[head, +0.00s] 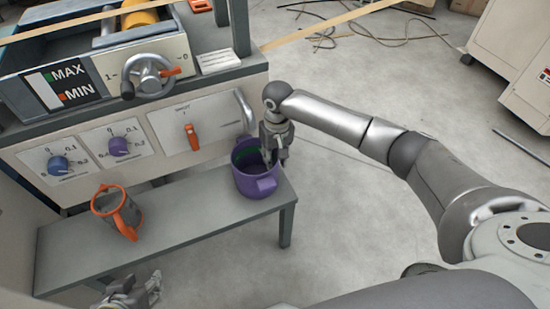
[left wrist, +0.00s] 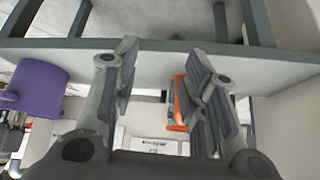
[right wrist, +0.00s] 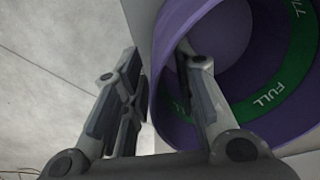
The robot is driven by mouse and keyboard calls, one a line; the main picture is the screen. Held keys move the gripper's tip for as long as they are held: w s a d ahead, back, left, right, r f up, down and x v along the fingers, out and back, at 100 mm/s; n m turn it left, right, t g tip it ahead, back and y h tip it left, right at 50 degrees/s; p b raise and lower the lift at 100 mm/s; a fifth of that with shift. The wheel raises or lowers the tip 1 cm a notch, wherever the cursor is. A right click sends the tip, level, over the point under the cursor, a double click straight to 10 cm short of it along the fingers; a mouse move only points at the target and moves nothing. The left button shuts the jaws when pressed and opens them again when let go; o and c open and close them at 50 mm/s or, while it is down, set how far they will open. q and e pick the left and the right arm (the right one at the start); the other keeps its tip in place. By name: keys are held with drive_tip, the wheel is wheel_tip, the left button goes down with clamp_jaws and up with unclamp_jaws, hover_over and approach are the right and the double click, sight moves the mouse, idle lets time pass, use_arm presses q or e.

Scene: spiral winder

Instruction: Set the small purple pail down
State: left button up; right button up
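The small purple pail (head: 262,172) stands upright on the grey bench (head: 175,222), near its right end. No gap shows under it. My right gripper (head: 275,150) is at the pail's far right rim. In the right wrist view my right gripper (right wrist: 160,60) has its fingers apart. One finger is outside the pail (right wrist: 245,110) and one is over its inside, with the rim between them. A green band reads FULL inside. My left gripper (left wrist: 160,70) is open and empty, low in front of the bench. The pail (left wrist: 35,90) also shows in the left wrist view.
A grey and orange container (head: 118,208) stands on the bench to the left. Behind the bench is a machine panel (head: 120,148) with knobs and a crank wheel (head: 150,77). Bare bench lies between the container and the pail. Cables (head: 345,35) lie on the floor.

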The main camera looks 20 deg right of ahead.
wheel_tip(320, 180, up, 3)
drive_tip(key=shift+f+p, duration=0.1)
drive_tip(key=shift+p, duration=0.45)
use_arm(q)
drive_tip(key=shift+s+a+f+g+y+p, duration=0.15)
drive_tip(key=shift+s+a+f+g+p, duration=0.1)
drive_tip(key=shift+s+f+g+p, duration=0.4)
drive_tip(key=shift+s+a+f+g+y+p, duration=0.1)
drive_tip(key=shift+s+a+f+g+p, duration=0.3)
drive_tip(key=shift+s, duration=0.6)
drive_tip(key=shift+s+a+f+g+y+p, duration=0.15)
drive_tip(key=shift+s+f+g+p, duration=0.2)
drive_tip(key=shift+s+g, duration=0.4)
use_arm(e)
wheel_tip(320, 180, up, 9)
drive_tip(key=shift+d, duration=0.2)
